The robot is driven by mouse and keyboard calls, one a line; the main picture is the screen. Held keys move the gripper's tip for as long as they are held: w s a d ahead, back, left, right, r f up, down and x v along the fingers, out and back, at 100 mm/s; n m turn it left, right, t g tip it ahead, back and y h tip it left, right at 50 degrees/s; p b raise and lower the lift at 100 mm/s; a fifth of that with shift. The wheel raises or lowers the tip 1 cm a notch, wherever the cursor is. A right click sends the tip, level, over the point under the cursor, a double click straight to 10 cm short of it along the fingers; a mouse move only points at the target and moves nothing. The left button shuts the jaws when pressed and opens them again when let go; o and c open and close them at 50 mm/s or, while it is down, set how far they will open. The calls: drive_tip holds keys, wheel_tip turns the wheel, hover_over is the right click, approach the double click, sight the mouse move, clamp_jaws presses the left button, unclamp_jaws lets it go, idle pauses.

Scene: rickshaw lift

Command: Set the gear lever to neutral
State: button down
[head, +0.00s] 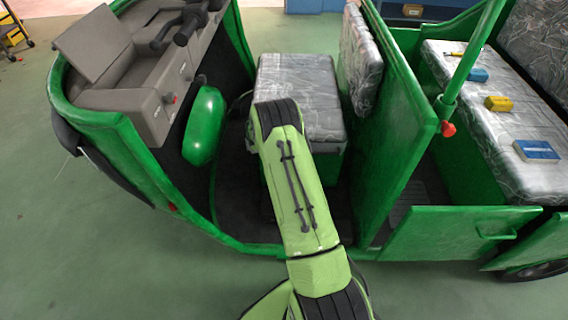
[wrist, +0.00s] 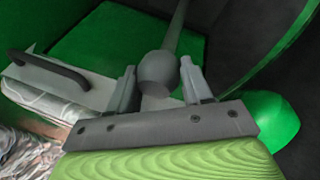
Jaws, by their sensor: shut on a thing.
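In the wrist view the gear lever (wrist: 158,72) is a grey rod with a rounded grey knob. Its rod runs up and slightly right, away from the camera, over a green panel. My gripper (wrist: 157,79) has one grey finger on each side of the knob and is shut on it. In the head view my arm reaches over the green rickshaw's (head: 170,190) side into the driver's footwell. The arm hides my gripper and the lever there. I cannot tell which gear position the lever is in.
The driver's seat (head: 300,85) and a green partition (head: 395,150) stand close to my arm on the right. A rounded green cover (head: 203,125) and the grey dashboard (head: 110,80) are on the left. Several small items lie on the rear bench (head: 490,140).

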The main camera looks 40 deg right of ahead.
drive_tip(key=shift+c, duration=2.4)
unclamp_jaws()
drive_tip(key=shift+d, duration=0.1)
drive_tip(key=shift+r, duration=0.1)
drive_tip(key=p+v, duration=0.4)
drive_tip(key=v, duration=1.1)
drive_tip(key=shift+a+r, duration=0.2)
drive_tip(key=shift+r, duration=0.05)
drive_tip(key=shift+s, duration=0.1)
